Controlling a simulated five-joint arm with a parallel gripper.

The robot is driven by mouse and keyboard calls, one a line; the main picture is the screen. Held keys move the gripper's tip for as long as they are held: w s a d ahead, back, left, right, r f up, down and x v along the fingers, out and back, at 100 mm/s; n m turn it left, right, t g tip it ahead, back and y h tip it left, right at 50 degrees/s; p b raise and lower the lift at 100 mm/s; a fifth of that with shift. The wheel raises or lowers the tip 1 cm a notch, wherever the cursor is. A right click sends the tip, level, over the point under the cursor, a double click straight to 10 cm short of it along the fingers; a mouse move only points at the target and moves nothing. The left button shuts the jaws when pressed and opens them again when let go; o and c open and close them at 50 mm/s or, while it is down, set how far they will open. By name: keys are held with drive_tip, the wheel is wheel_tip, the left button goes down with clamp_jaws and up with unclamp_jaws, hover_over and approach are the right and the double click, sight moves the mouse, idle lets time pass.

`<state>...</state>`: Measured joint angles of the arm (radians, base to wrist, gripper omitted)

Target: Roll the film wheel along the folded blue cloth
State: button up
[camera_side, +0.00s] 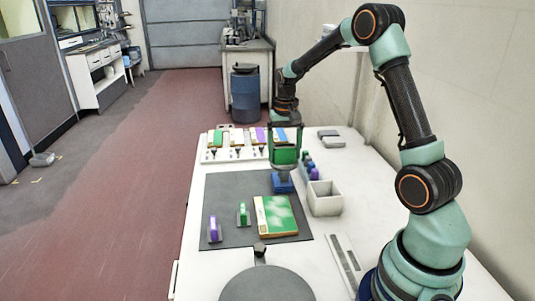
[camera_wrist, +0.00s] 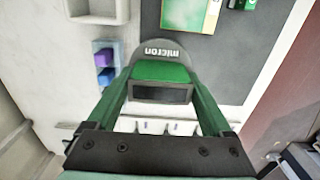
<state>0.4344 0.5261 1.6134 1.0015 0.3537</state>
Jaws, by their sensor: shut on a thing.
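My gripper (camera_wrist: 160,85) has green fingers closed around a piece with a green top and a dark face. A grey round part lettered "micron" shows just beyond it; this looks like the film wheel (camera_wrist: 160,46). In the side view my gripper (camera_side: 284,157) points down at the right part of the dark mat. A small blue piece (camera_side: 282,187) shows directly below it, perhaps the folded blue cloth. I cannot tell whether wheel and blue piece touch. No blue cloth is clear in the wrist view; the wheel and gripper may hide it.
A green-and-yellow packet (camera_side: 276,216), a green item (camera_side: 243,214) and a purple item (camera_side: 214,229) are on the dark mat (camera_side: 225,186). A white open box (camera_side: 324,199) stands right of my gripper. A rack (camera_side: 237,154) is behind. A grey disc (camera_side: 265,287) is at the front.

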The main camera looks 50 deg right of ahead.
drive_tip(key=shift+f, duration=0.8)
idle(1.4)
